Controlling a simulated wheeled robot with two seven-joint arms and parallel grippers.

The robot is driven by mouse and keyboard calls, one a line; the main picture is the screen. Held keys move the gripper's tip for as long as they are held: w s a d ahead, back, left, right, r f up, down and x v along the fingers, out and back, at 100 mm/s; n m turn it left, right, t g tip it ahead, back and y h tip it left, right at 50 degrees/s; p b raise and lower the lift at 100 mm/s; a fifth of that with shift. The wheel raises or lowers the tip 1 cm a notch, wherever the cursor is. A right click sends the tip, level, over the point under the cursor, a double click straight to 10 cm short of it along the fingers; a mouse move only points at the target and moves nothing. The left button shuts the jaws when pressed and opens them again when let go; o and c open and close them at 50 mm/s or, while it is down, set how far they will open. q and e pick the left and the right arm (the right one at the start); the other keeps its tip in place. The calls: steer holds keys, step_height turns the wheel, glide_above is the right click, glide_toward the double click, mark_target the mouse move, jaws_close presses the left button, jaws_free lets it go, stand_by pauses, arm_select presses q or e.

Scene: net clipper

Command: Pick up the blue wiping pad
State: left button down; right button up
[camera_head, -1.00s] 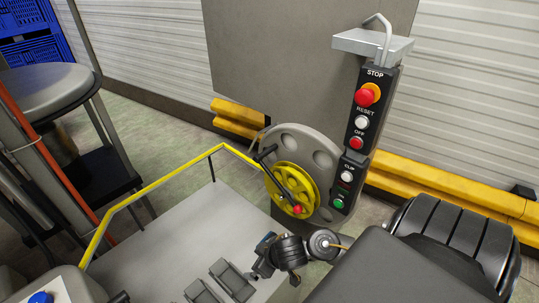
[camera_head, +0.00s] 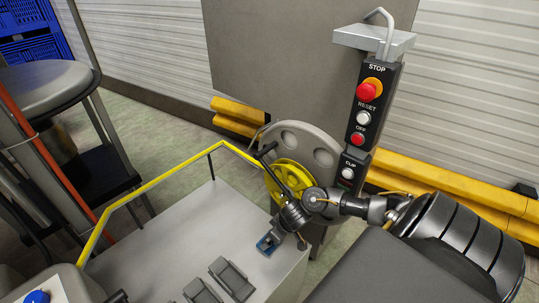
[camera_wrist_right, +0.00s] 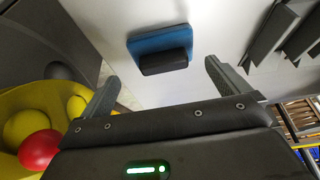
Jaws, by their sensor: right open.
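The wiping pad (camera_head: 264,245), blue with a black handle block, lies on the grey platform (camera_head: 180,235) near its right edge. In the right wrist view the blue pad (camera_wrist_right: 178,37) shows whole, its black handle (camera_wrist_right: 166,62) facing the camera. My right gripper (camera_head: 286,236) is just above and beside the pad, pointing down. In the right wrist view its two fingers (camera_wrist_right: 160,78) are spread apart with nothing between them, and the pad lies ahead of the gap, apart from the fingertips. My left gripper is not in view.
A yellow handwheel (camera_head: 284,176) on a grey disc stands close behind my right gripper; its red knob (camera_wrist_right: 40,148) shows in the wrist view. A button post (camera_head: 370,100) rises to the right. Two grey pedals (camera_head: 231,278) and a yellow rail (camera_head: 160,182) are on the platform.

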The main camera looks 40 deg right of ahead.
steer(key=shift+a+x, duration=0.2)
steer(key=shift+x, duration=2.6)
steer(key=shift+r, duration=0.1)
steer(key=c, duration=0.8)
steer(key=shift+w+r, duration=0.1)
steer(key=shift+r, duration=0.45)
steer(key=s+a+r+p, duration=0.1)
steer(key=s+a+r, duration=0.2)
steer(key=r, duration=0.1)
steer(key=s+a+r+p, duration=0.2)
steer(key=s+a+r, duration=0.1)
steer(key=a+r, duration=0.1)
steer(key=s+a+r+p, duration=0.2)
steer(key=s+a+r, duration=0.1)
steer(key=r, duration=0.1)
steer(key=shift+a, duration=0.4)
